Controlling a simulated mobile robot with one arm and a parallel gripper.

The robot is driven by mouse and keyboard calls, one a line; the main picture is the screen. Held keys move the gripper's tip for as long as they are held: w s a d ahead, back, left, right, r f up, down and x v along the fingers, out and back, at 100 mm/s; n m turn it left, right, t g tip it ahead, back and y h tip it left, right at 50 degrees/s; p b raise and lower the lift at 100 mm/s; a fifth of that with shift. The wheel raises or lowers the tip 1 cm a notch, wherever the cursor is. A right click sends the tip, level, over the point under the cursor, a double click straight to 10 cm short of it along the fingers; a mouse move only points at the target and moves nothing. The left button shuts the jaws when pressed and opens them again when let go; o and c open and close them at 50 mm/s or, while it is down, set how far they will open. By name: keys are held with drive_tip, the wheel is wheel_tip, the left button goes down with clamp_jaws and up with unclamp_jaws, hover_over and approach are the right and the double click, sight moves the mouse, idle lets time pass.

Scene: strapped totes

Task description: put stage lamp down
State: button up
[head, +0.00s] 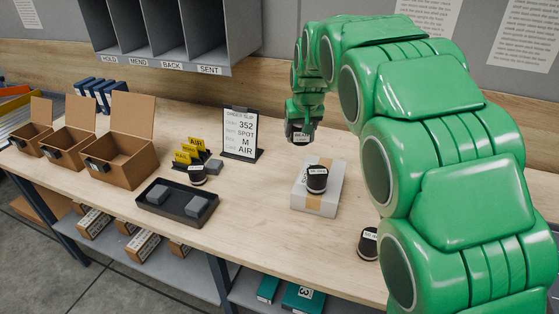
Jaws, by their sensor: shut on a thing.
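My gripper (301,121) is shut on a dark stage lamp (299,138) with a white label, behind the grey-white box, near the back of the bench. Whether the lamp touches the bench is unclear. A similar black lamp (317,180) with a white label stands on the taped box (328,203). Another lamp (198,175) stands by the yellow cards, and one more (368,244) is near the front edge beside my arm, which partly hides it.
An order slip (240,133) reads 352, SPOT, M, AIR. Yellow cards (189,152) stand left of it. A black tray (165,209) holds two grey blocks. Open brown boxes (122,161) stand at left. A grey sorter (170,40) hangs above. Bare bench (255,215) lies between tray and taped box.

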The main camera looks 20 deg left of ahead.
drive_tip(key=shift+n, duration=0.3)
drive_tip(key=shift+w+a+f, duration=1.85)
drive_tip(key=shift+w+f, duration=0.2)
drive_tip(key=shift+f, duration=0.55)
drive_tip(key=shift+w+a+f, duration=1.85)
drive_tip(key=shift+w+f, duration=0.25)
drive_tip(key=shift+f, duration=0.45)
drive_tip(key=shift+w+a+f, duration=1.85)
drive_tip(key=shift+w+f, duration=0.2)
drive_tip(key=shift+f, duration=2.15)
drive_tip(key=shift+f, duration=0.1)
drive_tip(key=o, duration=1.5)
